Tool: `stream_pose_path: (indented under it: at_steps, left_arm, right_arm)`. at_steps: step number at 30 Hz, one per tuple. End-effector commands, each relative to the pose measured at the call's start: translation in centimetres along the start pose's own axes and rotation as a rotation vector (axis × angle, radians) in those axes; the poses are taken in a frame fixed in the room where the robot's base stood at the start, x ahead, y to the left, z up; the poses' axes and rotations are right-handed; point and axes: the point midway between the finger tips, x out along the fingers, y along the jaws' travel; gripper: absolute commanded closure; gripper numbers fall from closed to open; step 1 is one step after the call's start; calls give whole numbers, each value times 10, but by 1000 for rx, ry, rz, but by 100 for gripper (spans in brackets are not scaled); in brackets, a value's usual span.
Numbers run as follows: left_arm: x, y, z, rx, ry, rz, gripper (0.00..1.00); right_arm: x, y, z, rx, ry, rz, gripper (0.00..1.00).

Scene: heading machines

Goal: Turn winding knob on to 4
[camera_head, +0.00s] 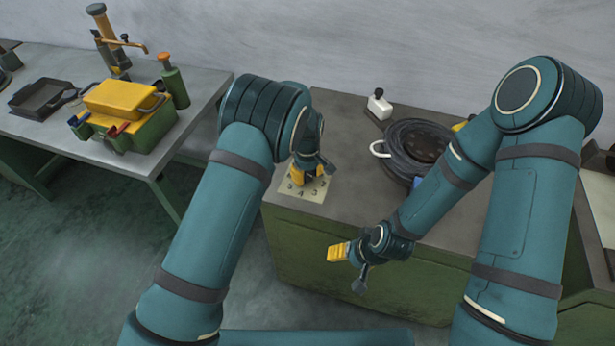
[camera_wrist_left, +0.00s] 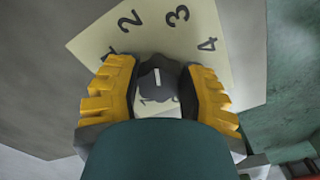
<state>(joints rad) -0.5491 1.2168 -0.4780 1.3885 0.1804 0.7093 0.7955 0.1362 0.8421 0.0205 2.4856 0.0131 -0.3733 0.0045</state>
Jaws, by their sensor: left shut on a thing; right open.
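The winding knob (camera_wrist_left: 158,76) is dark and round with a short white mark, on a pale dial plate (camera_wrist_left: 95,38) with printed numbers. In the left wrist view the mark points up the picture, roughly between the 2 and the 3; the 4 is at the right. My left gripper (camera_head: 306,171) is shut on the knob, its yellow fingers on both sides of it. In the head view the knob is hidden by the gripper, and part of the dial plate (camera_head: 312,191) shows. My right gripper (camera_head: 338,252) is open and empty, in front of the green cabinet.
The dial plate is on the grey top of a green cabinet (camera_head: 380,281). A coil of dark cable (camera_head: 404,135) and a small white-and-black switch (camera_head: 379,104) stand behind it. At left, a table (camera_head: 60,65) holds a green toolbox (camera_head: 148,135) and a black tray (camera_head: 42,96).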

Motion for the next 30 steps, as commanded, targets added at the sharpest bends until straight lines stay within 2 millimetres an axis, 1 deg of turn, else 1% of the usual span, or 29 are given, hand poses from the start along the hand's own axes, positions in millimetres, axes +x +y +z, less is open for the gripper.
stream_pose_path:
  at_steps: [1,12,30]
  left_arm:
    - [3,0,1,43,-3,0,94]
    - [3,-2,0,395,-4,0,94]
    - [2,-4,-1,937,-5,-1,94]
  right_arm:
    - [5,2,1,0,0,1,37]
    - [24,8,3,-1,0,4,37]
    - [41,14,13,-7,-20,2,37]
